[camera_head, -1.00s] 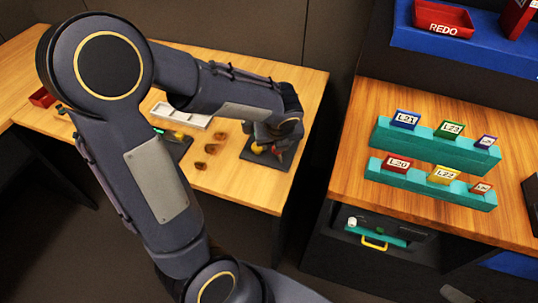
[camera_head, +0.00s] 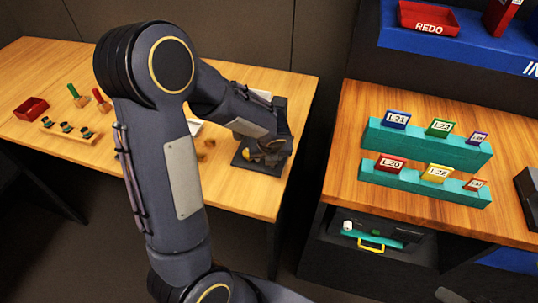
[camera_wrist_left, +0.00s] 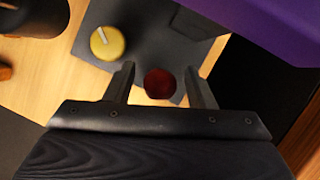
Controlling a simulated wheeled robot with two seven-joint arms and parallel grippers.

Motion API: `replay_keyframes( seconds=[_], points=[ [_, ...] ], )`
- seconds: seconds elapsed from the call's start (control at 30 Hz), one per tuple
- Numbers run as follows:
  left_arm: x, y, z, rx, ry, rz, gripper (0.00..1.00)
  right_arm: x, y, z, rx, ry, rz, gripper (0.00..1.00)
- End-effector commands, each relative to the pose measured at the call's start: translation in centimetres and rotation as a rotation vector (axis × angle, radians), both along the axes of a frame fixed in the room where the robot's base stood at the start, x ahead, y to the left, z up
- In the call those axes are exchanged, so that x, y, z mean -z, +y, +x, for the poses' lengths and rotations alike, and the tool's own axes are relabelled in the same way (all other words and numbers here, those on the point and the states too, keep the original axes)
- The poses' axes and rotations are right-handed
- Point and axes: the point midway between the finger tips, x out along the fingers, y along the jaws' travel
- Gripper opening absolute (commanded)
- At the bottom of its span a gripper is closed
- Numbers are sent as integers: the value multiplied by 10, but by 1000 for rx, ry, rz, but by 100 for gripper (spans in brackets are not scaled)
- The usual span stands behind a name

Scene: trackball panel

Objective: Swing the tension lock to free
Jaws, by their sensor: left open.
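A dark panel (camera_head: 243,162) lies on the wooden table under my left gripper (camera_head: 272,150), which hides much of it. In the left wrist view the panel (camera_wrist_left: 140,32) carries a round yellow knob (camera_wrist_left: 107,43) with a pale pointer bar. A dark red ball or rounded knob (camera_wrist_left: 160,83) shows between the fingers of my left gripper (camera_wrist_left: 158,68). The fingers are open and apart, one on each side of it; I cannot tell its depth or any contact. I cannot tell which part is the tension lock. My right gripper is not in view.
A large purple shape (camera_wrist_left: 270,25) fills the top right of the wrist view. On the table stand a red tray (camera_head: 31,108) and a wooden rack (camera_head: 68,133). A second bench with teal label racks (camera_head: 425,145) stands at right, across a gap.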

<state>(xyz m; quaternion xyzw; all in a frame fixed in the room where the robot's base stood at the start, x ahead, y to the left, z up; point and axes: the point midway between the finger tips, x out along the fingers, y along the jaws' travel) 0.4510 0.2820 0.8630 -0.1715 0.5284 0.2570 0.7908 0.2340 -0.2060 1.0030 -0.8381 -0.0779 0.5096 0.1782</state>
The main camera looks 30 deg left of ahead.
Motion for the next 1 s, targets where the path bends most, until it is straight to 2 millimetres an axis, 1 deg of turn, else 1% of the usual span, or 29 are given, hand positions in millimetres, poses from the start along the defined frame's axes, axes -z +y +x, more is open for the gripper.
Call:
replay_keyframes(
  seconds=[0.03, 0.3, 0.37, 0.4, 0.57, 0.67, 0.83, 0.9, 1.0],
  points=[
    [0, 0, 0, 0, 0, 0, 46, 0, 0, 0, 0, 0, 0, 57],
    [0, 0, 0, 0, 0, 0, 10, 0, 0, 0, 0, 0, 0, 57],
    [0, 0, 0, -1, 0, 0, 2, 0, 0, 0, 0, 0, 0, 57],
    [0, 0, 0, -1, 0, 0, 0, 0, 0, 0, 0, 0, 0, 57],
    [-1, 0, 0, -1, 0, -6, 0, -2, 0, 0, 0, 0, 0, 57],
    [-3, 4, -2, -5, -5, -47, 0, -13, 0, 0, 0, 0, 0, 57],
    [-3, 9, -3, -6, -29, -153, 0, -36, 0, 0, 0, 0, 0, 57],
    [-1, 10, -4, -3, -38, -183, 0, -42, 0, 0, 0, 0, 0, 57],
    [2, 10, -3, 0, -47, -207, 0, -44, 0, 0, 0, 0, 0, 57]
  ],
)
